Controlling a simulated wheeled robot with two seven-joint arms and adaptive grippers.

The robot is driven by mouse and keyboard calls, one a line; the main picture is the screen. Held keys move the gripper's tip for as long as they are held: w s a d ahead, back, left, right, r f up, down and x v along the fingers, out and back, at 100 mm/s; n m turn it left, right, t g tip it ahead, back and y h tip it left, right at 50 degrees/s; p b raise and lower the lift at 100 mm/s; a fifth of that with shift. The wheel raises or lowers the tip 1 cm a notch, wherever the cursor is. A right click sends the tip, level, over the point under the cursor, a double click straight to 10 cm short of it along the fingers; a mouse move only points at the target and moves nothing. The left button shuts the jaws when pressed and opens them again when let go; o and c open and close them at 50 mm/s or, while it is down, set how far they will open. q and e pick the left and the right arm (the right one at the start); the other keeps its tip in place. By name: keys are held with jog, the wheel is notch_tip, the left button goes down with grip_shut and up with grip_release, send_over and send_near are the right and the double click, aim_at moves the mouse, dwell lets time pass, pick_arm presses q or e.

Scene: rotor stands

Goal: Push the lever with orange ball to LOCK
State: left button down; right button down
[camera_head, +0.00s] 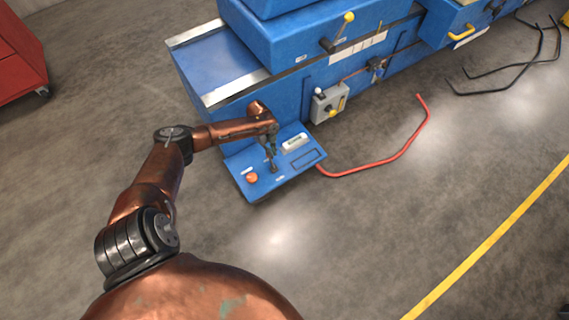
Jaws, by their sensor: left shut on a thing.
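A blue control panel (284,176) juts from the base of a blue machine. A round orange knob (252,178) shows at its left side. A dark upright lever stem (273,168) stands on the panel to the right of that knob. My left gripper (270,150) comes down from above and is shut at the top of this stem. The fingers hide what they hold, so I cannot tell whether a ball is between them. The lettering on the panel is too small to read. My right gripper is not in view.
The blue machine (225,62) stands behind the panel. A grey box (328,103) with small knobs and a yellow-ball lever (338,34) are on it. A red cabinet (18,58) is at left.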

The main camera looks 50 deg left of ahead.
pick_arm(q)
jog(key=shift+s+a+f+y, duration=0.15)
jog(key=shift+s+a, duration=0.15)
jog(key=shift+a, duration=0.45)
jog(key=shift+s+a+f+y, duration=0.15)
jog(key=shift+s+a, duration=0.1)
jog(key=shift+a, duration=0.5)
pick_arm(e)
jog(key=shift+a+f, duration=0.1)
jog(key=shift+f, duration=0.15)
pick_arm(q)
jog(key=shift+w+r, duration=0.1)
jog(key=shift+r, duration=0.4)
notch_tip(320, 180, up, 11)
jog(key=shift+d+r, duration=0.2)
jog(key=shift+d, duration=0.15)
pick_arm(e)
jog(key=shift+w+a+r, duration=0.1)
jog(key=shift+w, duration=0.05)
pick_arm(q)
jog(key=shift+w, duration=0.1)
